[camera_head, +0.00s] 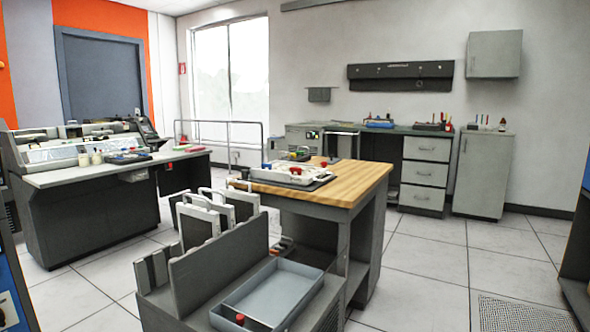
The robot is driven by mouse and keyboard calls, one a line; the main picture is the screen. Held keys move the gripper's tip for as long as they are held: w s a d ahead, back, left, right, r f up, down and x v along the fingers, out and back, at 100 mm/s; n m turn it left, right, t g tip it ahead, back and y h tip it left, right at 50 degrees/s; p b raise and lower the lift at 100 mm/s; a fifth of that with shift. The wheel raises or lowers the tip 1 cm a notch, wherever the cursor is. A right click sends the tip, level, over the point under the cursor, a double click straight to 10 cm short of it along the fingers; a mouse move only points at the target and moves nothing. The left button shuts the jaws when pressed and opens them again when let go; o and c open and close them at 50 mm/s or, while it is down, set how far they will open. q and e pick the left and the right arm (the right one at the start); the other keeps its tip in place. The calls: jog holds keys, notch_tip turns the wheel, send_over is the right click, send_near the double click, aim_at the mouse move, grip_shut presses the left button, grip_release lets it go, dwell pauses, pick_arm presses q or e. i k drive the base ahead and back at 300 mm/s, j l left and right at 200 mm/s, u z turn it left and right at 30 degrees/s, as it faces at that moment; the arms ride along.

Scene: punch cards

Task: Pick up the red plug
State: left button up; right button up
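Several small red pieces show, and I cannot tell for sure which is the red plug. One red piece (240,319) is at the near edge of the grey tray (275,285) on the cart in front. Another red piece (296,171) is on the white panel (285,178) on the wooden-topped table (350,178). A third red piece (324,164) is near that panel's far right corner. Their exact shapes are too small to tell. Neither of my grippers is in view.
Upright dark panels with white frames (197,222) stand in the cart's rack, left of the tray. A grey console desk (75,175) stands at the left. A counter with drawers (425,175) lines the back wall. Tiled floor (430,265) is clear at the right.

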aim_at(293, 168)
jog(key=i+l+z, duration=0.35)
jog(key=i, duration=0.2)
jog(key=i+l+z, duration=0.35)
jog(key=i, duration=0.25)
jog(key=i+z, duration=0.35)
jog(key=i, duration=0.25)
jog(key=i+u, duration=0.35)
jog(key=i+l+u, duration=0.2)
jog(key=i+u, duration=0.15)
jog(key=i+l+u, duration=0.35)
jog(key=j, duration=0.1)
